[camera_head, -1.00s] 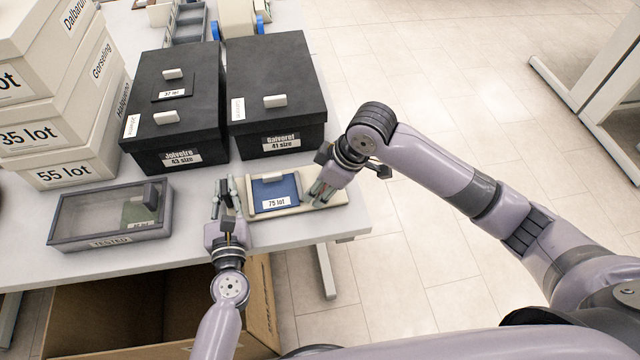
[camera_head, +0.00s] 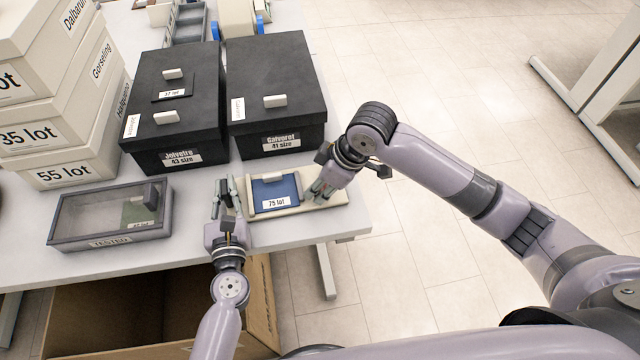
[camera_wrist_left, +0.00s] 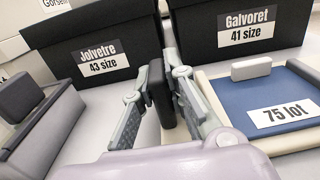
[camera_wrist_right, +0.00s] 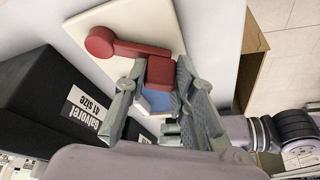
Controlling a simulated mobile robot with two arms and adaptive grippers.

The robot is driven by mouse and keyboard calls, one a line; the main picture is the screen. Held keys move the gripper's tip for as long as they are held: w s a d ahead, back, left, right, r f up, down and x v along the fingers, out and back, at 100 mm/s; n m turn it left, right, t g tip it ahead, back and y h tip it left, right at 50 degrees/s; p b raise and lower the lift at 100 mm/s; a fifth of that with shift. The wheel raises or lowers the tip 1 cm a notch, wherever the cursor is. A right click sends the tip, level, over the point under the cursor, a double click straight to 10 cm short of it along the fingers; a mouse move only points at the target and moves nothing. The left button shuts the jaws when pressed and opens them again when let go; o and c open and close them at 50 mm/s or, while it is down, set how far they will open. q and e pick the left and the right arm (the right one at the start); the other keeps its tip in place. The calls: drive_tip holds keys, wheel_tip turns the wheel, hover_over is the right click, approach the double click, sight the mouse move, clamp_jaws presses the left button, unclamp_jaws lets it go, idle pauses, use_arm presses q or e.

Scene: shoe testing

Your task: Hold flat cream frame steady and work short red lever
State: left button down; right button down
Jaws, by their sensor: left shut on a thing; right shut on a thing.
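The flat cream frame (camera_head: 290,209) lies near the table's front edge, with a blue panel (camera_head: 275,188) labelled "75 lot" in it. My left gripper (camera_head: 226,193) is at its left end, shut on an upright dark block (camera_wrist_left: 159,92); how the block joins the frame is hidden. My right gripper (camera_head: 318,191) is over the frame's right end. In the right wrist view, the short red lever (camera_wrist_right: 138,49) runs from a round pivot on the cream surface to a square end block, and my right gripper is shut on that block.
Two black boxes (camera_head: 280,85) (camera_head: 178,105) stand just behind the frame. A grey clear-topped case (camera_head: 108,215) marked "TESTED" is left of my left gripper. White boxes (camera_head: 60,130) are stacked far left. A cardboard box (camera_head: 262,305) is below the table edge.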

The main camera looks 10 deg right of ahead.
drive_tip(key=shift+a, duration=0.1)
drive_tip(key=shift+w+a+m, duration=0.1)
drive_tip(key=shift+w+m, duration=0.05)
drive_tip(key=shift+m, duration=0.25)
drive_tip(key=c, duration=1.3)
unclamp_jaws()
drive_tip(key=shift+r, duration=0.1)
drive_tip(key=v, duration=1.1)
drive_tip(key=shift+s+r, duration=0.3)
drive_tip(key=shift+r, duration=0.05)
